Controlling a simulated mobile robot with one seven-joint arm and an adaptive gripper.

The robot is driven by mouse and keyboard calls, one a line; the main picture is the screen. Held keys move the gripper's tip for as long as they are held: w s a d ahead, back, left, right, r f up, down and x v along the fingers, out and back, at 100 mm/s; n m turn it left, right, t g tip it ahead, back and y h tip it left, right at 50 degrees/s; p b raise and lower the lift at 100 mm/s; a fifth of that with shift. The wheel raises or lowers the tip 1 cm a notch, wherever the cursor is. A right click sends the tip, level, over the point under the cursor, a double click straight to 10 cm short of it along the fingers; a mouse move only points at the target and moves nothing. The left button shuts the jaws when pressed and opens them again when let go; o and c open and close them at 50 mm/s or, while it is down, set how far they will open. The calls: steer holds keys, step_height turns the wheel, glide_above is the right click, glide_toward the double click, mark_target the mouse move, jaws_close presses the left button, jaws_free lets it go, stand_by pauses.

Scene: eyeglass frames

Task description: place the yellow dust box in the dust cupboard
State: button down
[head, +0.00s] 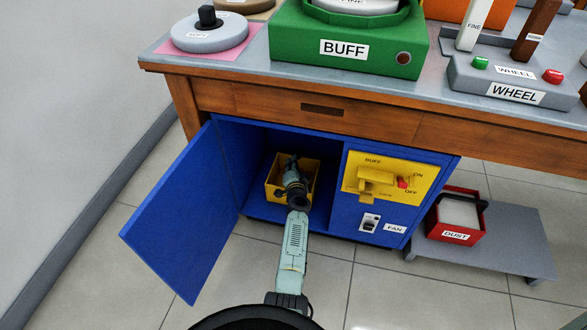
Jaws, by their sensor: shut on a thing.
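The yellow dust box (273,188) is inside the left compartment of the blue dust cupboard (228,140), under the workbench. My gripper (291,165) reaches in over the box and is shut on it. The exact place of the grip is hidden by my wrist. The box looks upright. I cannot tell whether its bottom rests on the cupboard floor. The blue cupboard door (180,215) stands wide open to the left.
Right of the opening is a yellow panel (391,178) with a lever and a FAN switch (370,222). A red DUST box (456,236) sits on a low grey shelf (500,262). The wooden bench (300,110) overhangs the cupboard. The tiled floor in front is clear.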

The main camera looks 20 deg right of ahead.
steer(key=shift+r, duration=0.1)
steer(key=c, duration=1.6)
jaws_free()
steer(key=shift+r, duration=0.1)
